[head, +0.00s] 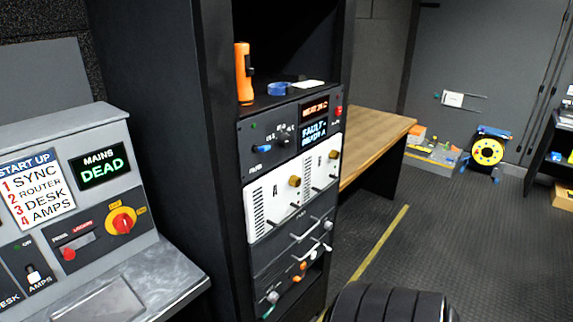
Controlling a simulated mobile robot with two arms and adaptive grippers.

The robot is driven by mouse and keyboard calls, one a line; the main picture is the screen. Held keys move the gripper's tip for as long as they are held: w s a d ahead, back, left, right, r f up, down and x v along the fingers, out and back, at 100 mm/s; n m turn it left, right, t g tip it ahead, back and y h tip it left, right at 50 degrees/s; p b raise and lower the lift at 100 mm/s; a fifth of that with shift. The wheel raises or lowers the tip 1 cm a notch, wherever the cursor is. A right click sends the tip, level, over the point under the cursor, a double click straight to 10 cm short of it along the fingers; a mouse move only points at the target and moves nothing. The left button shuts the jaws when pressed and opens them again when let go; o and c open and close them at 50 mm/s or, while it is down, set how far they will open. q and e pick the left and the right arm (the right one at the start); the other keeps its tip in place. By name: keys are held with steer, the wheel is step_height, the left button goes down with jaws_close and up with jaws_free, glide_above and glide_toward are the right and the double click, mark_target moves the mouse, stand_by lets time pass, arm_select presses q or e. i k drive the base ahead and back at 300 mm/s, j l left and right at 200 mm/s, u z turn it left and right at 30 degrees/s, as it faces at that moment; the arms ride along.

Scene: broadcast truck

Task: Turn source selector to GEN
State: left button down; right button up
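The source selector appears to be the small dark rotary knob (285,141) on the top black unit (271,168) in the rack. Small white labels sit around it, too small to read, so I cannot tell which position it points to. Left of it is a blue switch (262,149). Right of it is a blue-lit display (314,131) that seems to read "FAULT", with a red-orange readout (314,109) above.
A white panel (260,205) with brass knobs and a drawer-like unit with handles (292,240) sit below. At left, a grey console (95,130) shows "MAINS DEAD". Floor (440,235) at right is open.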

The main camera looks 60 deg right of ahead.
mark_target(273, 298)
steer(key=z, duration=2.1)
